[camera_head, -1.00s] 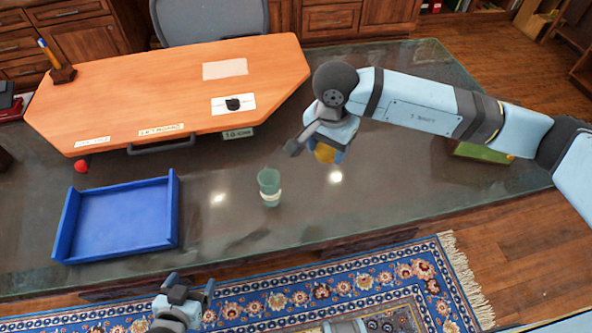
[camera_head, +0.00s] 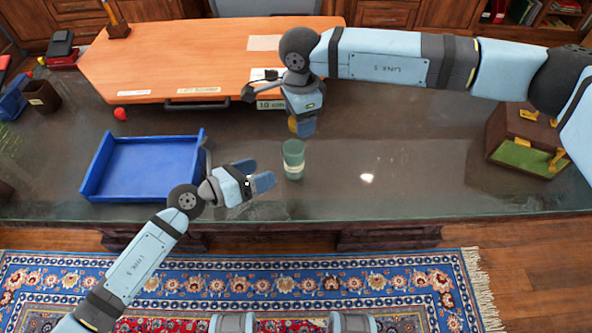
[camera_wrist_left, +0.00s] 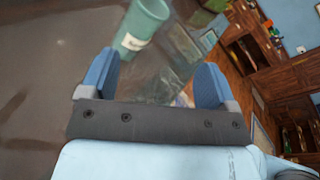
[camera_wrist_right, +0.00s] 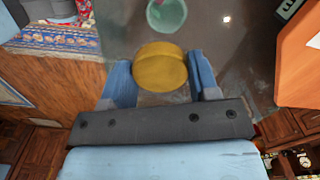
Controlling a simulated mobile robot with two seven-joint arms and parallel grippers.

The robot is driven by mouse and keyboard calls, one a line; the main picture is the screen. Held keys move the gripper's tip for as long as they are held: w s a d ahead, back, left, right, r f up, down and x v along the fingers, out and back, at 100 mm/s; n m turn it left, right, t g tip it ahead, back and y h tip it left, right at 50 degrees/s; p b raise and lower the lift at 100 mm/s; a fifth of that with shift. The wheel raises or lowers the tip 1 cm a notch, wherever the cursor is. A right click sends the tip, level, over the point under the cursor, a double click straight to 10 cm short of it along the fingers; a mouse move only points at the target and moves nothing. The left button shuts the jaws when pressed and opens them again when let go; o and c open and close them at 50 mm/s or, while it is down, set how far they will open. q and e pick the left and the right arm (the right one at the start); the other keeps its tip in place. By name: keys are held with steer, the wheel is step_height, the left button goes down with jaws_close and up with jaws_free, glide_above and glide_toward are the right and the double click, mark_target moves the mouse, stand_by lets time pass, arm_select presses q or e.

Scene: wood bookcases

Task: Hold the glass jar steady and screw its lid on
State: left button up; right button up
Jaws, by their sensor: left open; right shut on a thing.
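The green glass jar (camera_head: 293,160) stands upright on the dark glass desk, with a pale label on its side. It also shows in the left wrist view (camera_wrist_left: 144,22), and its open mouth shows in the right wrist view (camera_wrist_right: 166,14). My left gripper (camera_head: 266,176) is open and empty, a little left of the jar, its fingers pointing toward it. My right gripper (camera_head: 302,128) is shut on the round yellow lid (camera_wrist_right: 160,66) and holds it above and behind the jar, apart from it. In the head view only a bit of the lid shows.
A blue tray (camera_head: 143,165) lies left of my left gripper. An orange board (camera_head: 180,60) with labels covers the back of the desk. A red ball (camera_head: 120,114) lies by the board. A brown and green box (camera_head: 525,140) stands at the right. The desk right of the jar is clear.

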mark_target(286, 165)
arm_select(q)
steer(key=m, duration=0.1)
steer(key=w+f+m+g+y, duration=0.1)
steer(key=m, duration=0.1)
steer(key=shift+w+a+f+m, duration=0.15)
steer(key=shift+a+f+m, duration=0.05)
steer(key=shift+m, duration=0.1)
arm_select(e)
steer(key=shift+w+a+m, duration=0.2)
steer(key=shift+a+m, duration=0.1)
steer(key=shift+a, duration=0.25)
arm_select(q)
steer(key=shift+w+a+f+m+g+y, duration=0.25)
steer(key=shift+w+f+m+g+y, duration=0.1)
steer(key=shift+m+y, duration=0.35)
arm_select(e)
steer(key=shift+w+a+r, duration=0.1)
steer(key=shift+a, duration=0.1)
arm_select(q)
steer(key=shift+d, duration=0.1)
steer(key=x, duration=1.1)
steer(key=shift+w+d+f, duration=0.1)
steer(key=shift+w+d, duration=0.15)
steer(key=shift+d, duration=0.05)
steer(key=c, duration=1.4)
steer(key=shift+o, duration=0.2)
arm_select(e)
steer(key=shift+f, duration=2.55)
steer(key=shift+f, duration=0.85)
